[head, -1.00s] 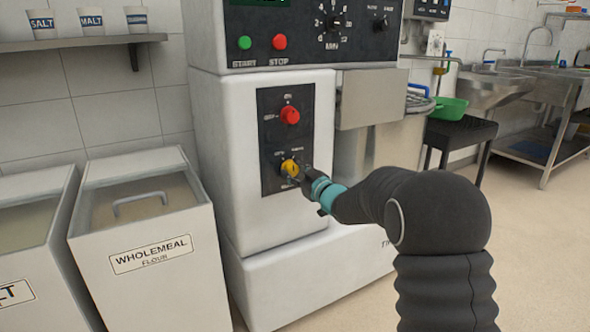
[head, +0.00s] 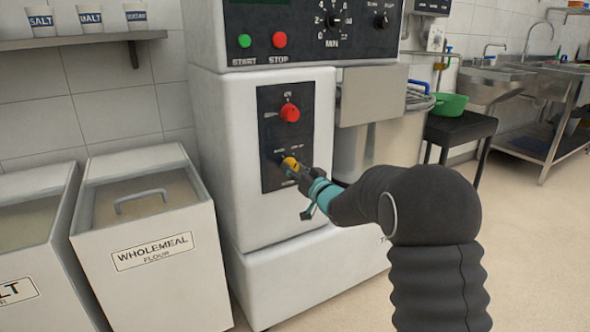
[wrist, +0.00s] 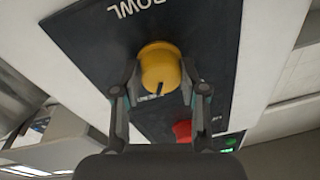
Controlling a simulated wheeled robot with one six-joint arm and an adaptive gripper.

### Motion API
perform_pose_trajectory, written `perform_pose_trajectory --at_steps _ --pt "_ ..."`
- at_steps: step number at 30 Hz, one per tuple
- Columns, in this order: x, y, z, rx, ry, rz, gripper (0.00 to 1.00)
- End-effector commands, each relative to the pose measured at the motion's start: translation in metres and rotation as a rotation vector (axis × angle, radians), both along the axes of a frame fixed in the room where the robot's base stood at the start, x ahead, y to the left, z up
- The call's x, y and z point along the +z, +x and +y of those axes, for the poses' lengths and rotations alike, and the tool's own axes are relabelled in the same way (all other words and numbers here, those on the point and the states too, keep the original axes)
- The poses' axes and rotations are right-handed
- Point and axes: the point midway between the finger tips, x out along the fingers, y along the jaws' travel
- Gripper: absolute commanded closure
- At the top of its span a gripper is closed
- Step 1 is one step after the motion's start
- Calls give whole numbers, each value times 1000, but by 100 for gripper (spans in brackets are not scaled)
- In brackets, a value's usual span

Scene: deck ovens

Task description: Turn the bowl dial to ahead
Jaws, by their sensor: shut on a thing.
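The yellow bowl dial (head: 288,164) is on the lower part of the dark panel (head: 270,112) on the front of the white mixer. In the wrist view the yellow dial (wrist: 160,70) sits between the two fingers, with a dark mark on its face and the word BOWL on the panel above it. My gripper (wrist: 158,88) is shut on the dial. In the head view my gripper (head: 299,172) reaches it from the lower right and partly covers it. The small labels around the dial are too blurred to read.
A red knob (head: 289,112) is above the dial on the same panel. Green START (head: 244,41) and red STOP (head: 279,39) buttons are higher up. A wholemeal flour bin (head: 152,250) stands left of the mixer. Open floor lies to the right.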

Motion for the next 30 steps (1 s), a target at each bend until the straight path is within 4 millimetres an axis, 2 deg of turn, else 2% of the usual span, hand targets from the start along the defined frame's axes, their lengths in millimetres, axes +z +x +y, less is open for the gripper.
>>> perform_pose_trajectory --at_steps 11,12,15,25,30 --pt "2 0 1 1 8 1 92" --pt "2 0 1 1 8 1 55" --pt "2 0 1 1 7 0 32" --pt "1 -1 -2 -1 6 2 32" --pt "-1 -13 -12 -2 6 3 32"
